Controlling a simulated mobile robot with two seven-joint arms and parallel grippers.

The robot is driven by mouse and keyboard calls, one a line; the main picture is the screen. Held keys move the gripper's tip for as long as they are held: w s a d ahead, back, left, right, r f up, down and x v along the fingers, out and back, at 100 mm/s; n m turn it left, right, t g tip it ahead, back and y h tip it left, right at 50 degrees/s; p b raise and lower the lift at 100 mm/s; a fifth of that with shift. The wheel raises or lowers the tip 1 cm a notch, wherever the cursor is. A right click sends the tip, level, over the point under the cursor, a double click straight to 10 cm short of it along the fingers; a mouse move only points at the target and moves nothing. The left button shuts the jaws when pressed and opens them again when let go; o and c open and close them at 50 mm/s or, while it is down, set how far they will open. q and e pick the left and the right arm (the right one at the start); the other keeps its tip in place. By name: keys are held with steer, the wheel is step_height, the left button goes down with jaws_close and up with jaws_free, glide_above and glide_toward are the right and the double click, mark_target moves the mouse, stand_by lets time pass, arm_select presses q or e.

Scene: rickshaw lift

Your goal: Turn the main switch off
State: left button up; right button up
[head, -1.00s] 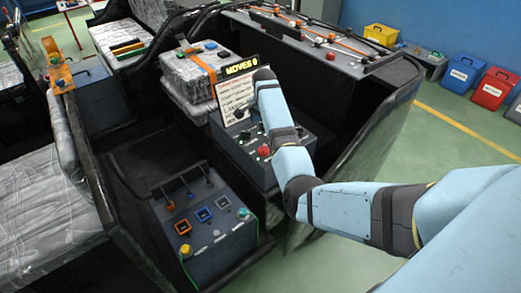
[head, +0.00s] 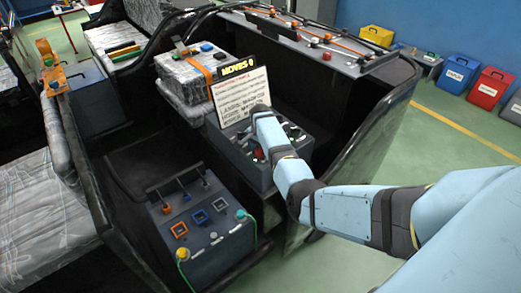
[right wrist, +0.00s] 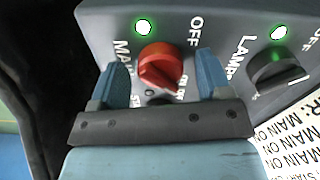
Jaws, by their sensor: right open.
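The red main switch knob (right wrist: 160,62) shows in the right wrist view on a grey panel, with a dark pointer mark and the words MAIN and OFF near it. A lit green lamp (right wrist: 143,27) is just above it. My right gripper (right wrist: 161,75) is open, with one blue finger on each side of the knob. Gaps seem to show between fingers and knob; I cannot tell whether they touch. In the head view my right arm reaches over the grey control box (head: 249,178), where the red knob (head: 259,153) shows partly. My left gripper is not in view.
A black lamp knob (right wrist: 280,70) with its own green lamp is right of the main switch. A sign board (head: 243,96) reading MOVES 0 stands behind the box. A lower-left console (head: 205,240) carries levers and coloured switches. Dark side walls surround the boxes.

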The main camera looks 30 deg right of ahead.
steer(key=c, duration=0.9)
steer(key=shift+r, duration=0.1)
